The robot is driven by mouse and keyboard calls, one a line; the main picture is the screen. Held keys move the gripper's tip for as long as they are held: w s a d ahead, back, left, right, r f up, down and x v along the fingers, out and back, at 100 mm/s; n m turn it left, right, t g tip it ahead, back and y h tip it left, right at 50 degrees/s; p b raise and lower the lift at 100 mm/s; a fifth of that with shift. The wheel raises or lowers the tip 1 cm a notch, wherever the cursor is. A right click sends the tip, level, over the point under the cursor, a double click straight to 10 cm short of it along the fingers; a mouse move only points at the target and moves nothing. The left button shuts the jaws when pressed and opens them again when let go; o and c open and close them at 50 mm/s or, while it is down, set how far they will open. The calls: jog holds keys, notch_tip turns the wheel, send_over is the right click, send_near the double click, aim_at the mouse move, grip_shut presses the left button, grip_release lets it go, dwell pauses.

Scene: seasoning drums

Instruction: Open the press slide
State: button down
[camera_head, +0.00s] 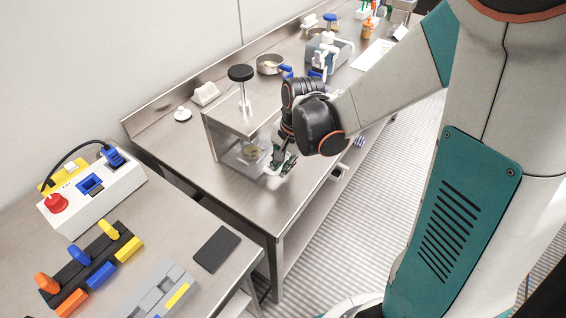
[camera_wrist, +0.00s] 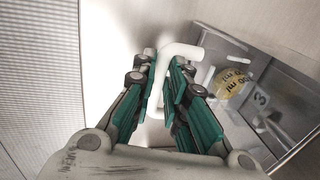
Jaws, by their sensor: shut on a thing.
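The press (camera_head: 226,128) is a metal box with a black knob (camera_head: 241,73) on top, standing on the steel table. Its slide (camera_head: 240,160), a clear and grey tray, sticks out at the front of the press. In the wrist view the slide (camera_wrist: 290,72) is at right, with a round yellow-labelled thing (camera_wrist: 234,86) in it. A white bent handle (camera_wrist: 182,50) lies between the green fingers of my gripper (camera_wrist: 165,78). My gripper (camera_head: 279,162) is shut on this handle, just in front of the slide. The fingers partly hide the handle in the head view.
A white control box (camera_head: 120,190) with a red button and a block rack (camera_head: 95,262) stand on the near left table. A round metal pan (camera_head: 270,64) and a grey-blue device (camera_head: 328,52) stand behind the press. The table front edge (camera_head: 285,228) is close to my gripper.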

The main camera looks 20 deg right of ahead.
jog(key=s+d, duration=0.8)
jog(key=s, duration=0.3)
jog(key=shift+p, duration=0.35)
jog(key=shift+d, duration=0.1)
jog(key=c, duration=1.6)
grip_release()
notch_tip(320, 180, up, 8)
jog(key=s, duration=0.1)
jog(key=shift+s+d, duration=0.3)
jog(key=shift+d, duration=0.15)
jog(key=shift+f, duration=0.15)
